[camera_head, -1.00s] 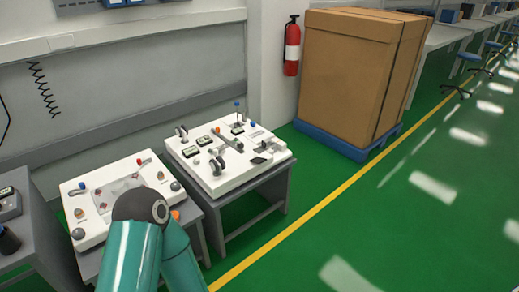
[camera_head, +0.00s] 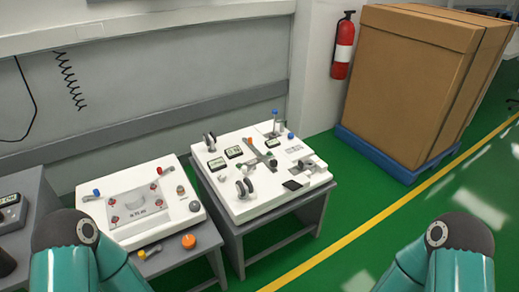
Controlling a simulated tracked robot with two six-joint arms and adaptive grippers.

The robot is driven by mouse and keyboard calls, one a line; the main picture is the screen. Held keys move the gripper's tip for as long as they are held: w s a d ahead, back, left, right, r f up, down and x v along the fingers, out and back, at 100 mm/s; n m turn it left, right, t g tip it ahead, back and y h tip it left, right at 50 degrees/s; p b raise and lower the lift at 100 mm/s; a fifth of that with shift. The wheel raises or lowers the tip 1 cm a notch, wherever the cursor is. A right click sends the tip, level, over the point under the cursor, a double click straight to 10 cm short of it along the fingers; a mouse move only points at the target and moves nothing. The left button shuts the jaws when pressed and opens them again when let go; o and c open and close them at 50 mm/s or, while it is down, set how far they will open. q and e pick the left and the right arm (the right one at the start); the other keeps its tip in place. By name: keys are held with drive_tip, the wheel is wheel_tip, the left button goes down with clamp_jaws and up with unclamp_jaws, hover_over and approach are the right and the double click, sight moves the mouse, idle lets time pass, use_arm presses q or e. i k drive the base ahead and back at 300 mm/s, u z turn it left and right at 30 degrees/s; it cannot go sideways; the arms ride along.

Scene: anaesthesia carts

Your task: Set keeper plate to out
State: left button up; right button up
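Two white device panels stand on grey tables in the head view. The left panel (camera_head: 183,229) carries a grey plate (camera_head: 137,205) with red knobs near its corners and dark lettering. A blue-tipped lever and a red-tipped lever stand near its back edge. The right panel (camera_head: 245,208) carries small displays, black wheels, a slanted grey bar with an orange end (camera_head: 254,148) and a blue-topped post. I cannot tell for certain which part is the keeper plate. My arms show at the lower left and lower right; both grippers are out of view and nothing of mine touches the panels.
An orange knob (camera_head: 189,241) and a yellow-ended handle (camera_head: 142,254) are at the left table's front. A dark grey table (camera_head: 35,188) with a device is at far left. A fire extinguisher (camera_head: 343,46) and large cardboard box (camera_head: 410,75) stand behind.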

sight(301, 164)
drive_tip(key=z, duration=0.05)
drive_tip(key=i, duration=1.5)
drive_tip(key=z, duration=0.6)
drive_tip(key=k, duration=0.8)
drive_tip(key=z, duration=0.2)
drive_tip(key=i, duration=0.85)
